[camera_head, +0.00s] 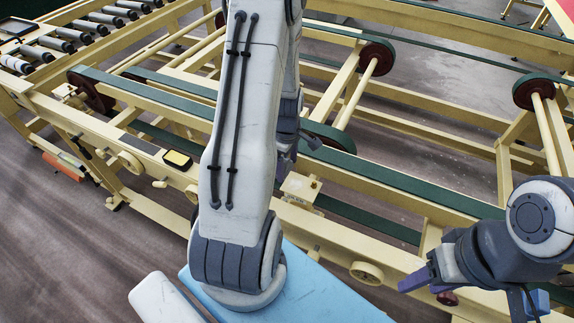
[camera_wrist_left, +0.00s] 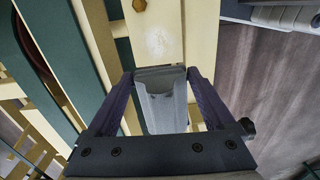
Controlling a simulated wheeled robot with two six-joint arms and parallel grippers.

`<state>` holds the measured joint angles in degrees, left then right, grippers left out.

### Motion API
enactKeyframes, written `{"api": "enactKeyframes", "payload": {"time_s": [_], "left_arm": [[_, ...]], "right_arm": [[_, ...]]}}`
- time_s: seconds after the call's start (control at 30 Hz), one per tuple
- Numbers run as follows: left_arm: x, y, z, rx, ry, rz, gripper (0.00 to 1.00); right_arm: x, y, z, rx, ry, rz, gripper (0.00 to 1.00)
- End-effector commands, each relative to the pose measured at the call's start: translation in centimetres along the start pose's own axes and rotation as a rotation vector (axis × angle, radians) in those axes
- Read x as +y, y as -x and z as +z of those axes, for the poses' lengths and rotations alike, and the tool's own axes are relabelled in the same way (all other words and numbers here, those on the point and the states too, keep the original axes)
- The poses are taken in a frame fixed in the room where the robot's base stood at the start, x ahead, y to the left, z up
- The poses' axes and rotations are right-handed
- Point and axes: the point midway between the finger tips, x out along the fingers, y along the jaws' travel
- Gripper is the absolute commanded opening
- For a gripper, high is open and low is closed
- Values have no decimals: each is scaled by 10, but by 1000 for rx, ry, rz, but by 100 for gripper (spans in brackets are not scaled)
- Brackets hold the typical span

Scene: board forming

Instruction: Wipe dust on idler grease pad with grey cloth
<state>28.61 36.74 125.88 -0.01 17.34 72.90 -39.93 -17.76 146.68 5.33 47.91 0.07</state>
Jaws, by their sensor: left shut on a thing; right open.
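My left gripper (camera_wrist_left: 161,78) is shut on the grey cloth (camera_wrist_left: 163,108), a folded grey piece between the two fingers in the left wrist view. Just beyond the cloth's far edge, a pale whitish dust patch (camera_wrist_left: 158,42) lies on a cream plate (camera_wrist_left: 198,42), which seems to be the idler grease pad. I cannot tell whether the cloth touches the plate. In the head view my left gripper (camera_head: 284,157) is partly hidden behind its arm, just above a small cream block (camera_head: 300,188) on the frame. My right gripper (camera_head: 420,278) is open and empty at the lower right.
The cream conveyor frame (camera_head: 450,208) with green belts (camera_head: 380,180) and dark red wheels (camera_head: 376,57) fills most of the head view. Rollers (camera_head: 55,44) stand at the upper left. Open floor (camera_head: 60,245) lies at the lower left.

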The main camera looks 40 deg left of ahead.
Motion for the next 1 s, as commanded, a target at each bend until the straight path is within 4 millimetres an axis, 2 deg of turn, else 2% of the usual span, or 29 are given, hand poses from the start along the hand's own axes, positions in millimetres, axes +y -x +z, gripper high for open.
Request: {"api": "enactKeyframes", "payload": {"time_s": [0.03, 0.13, 0.57, 0.83, 1.0], "left_arm": [[0, 10, 0, 0, 0, 0, 0], [0, 19, 0, 0, 0, 0, 0], [0, 23, 0, 0, 0, 0, 0], [0, 48, 0, 0, 0, 0, 0], [0, 52, 0, 0, 0, 0, 0]], "right_arm": [[-1, 9, 0, 0, 0, 0, 50], [-1, 17, -1, 0, 0, 0, 50], [-1, 20, -1, 0, 0, 0, 50], [-3, 41, -2, 0, 0, 0, 50], [-3, 45, -2, 0, 0, 0, 50]]}}
